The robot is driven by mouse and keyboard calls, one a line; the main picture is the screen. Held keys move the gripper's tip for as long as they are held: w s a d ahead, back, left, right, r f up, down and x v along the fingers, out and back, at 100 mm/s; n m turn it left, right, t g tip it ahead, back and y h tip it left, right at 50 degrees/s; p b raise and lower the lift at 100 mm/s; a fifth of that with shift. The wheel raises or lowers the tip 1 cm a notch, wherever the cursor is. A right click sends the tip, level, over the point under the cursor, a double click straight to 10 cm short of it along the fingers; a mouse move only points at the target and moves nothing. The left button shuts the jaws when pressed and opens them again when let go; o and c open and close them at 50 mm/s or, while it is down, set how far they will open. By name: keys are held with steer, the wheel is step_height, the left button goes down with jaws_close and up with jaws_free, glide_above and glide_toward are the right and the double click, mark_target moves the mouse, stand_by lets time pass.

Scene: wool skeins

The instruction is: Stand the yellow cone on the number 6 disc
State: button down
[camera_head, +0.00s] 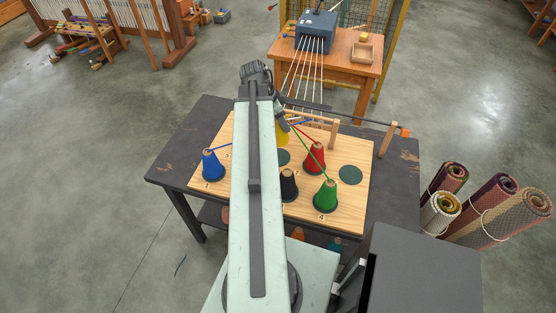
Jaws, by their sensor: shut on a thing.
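The yellow cone (283,135) shows partly, to the right of my arm, at the back of the wooden board (340,218). My gripper (281,121) is at its upper part and shut on it; my arm hides much of the cone and the fingers. I cannot tell whether the cone's base touches the board. A bare dark green disc (283,157) lies just in front of the cone. Another bare dark green disc (350,175) lies at the board's right. I cannot read which one is number 6.
A blue cone (212,166), red cone (314,158), black cone (289,186) and green cone (325,195) stand on the board. Coloured strands run near the red and green cones. A wooden rail (333,134) stands at the back. My arm hides the board's middle.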

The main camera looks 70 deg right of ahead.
mark_target(282, 139)
steer(key=shift+w+f, duration=0.1)
steer(key=shift+f, duration=0.25)
step_height(282, 139, down, 10)
steer(key=b, duration=1)
steer(key=shift+r, duration=0.4)
steer(key=shift+f, duration=0.25)
steer(key=c, duration=0.7)
jaws_free()
steer(key=shift+r, duration=0.1)
steer(key=shift+o, duration=0.2)
